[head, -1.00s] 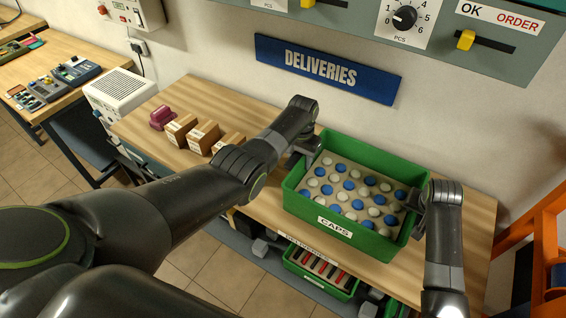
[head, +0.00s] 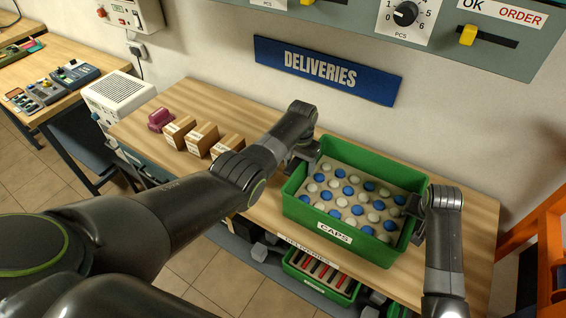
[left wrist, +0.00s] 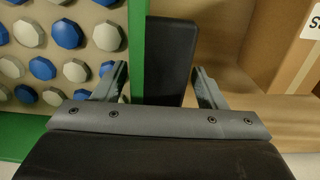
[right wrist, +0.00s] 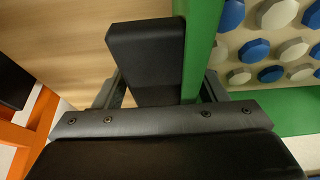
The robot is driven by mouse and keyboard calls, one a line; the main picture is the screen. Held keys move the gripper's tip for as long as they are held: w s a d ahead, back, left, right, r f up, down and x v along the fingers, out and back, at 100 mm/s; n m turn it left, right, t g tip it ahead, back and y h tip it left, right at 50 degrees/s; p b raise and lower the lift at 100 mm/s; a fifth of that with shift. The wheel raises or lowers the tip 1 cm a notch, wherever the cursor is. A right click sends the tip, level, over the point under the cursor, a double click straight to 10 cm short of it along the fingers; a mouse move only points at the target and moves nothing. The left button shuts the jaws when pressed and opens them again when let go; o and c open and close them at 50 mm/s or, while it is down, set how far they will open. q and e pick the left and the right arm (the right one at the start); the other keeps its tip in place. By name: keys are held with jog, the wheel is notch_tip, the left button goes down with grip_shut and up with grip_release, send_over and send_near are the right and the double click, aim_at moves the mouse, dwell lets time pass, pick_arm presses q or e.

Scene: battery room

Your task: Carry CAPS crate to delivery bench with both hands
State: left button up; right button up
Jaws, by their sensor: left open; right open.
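The green CAPS crate (head: 335,236) sits on the wooden delivery bench (head: 468,215) below the DELIVERIES sign. It holds blue and off-white round caps in rows. My left gripper (head: 306,155) is open at the crate's left end. In the left wrist view its fingers (left wrist: 160,88) stand on either side of the green wall (left wrist: 138,50) and a black handle block (left wrist: 168,60). My right gripper (head: 413,207) is open at the right end. In the right wrist view a black handle block (right wrist: 147,60) and the green wall (right wrist: 203,40) lie between its fingers (right wrist: 163,90). Finger contact is unclear.
Small cardboard boxes (head: 202,138) and a purple object (head: 160,118) stand on the bench left of the crate. A lower green crate (head: 320,275) sits beneath the front edge. The blue DELIVERIES sign (head: 325,70) is on the wall behind. An orange frame (head: 545,240) stands at right.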

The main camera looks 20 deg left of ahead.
pick_arm(q)
notch_tip(320, 180, up, 11)
jog(key=shift+r, duration=0.1)
pick_arm(e)
jog(key=shift+r, duration=0.15)
jog(key=v, duration=1.1)
jog(key=shift+s+a+r, duration=0.1)
jog(key=shift+r, duration=0.3)
pick_arm(q)
jog(key=shift+r, duration=0.35)
jog(key=shift+s, duration=0.1)
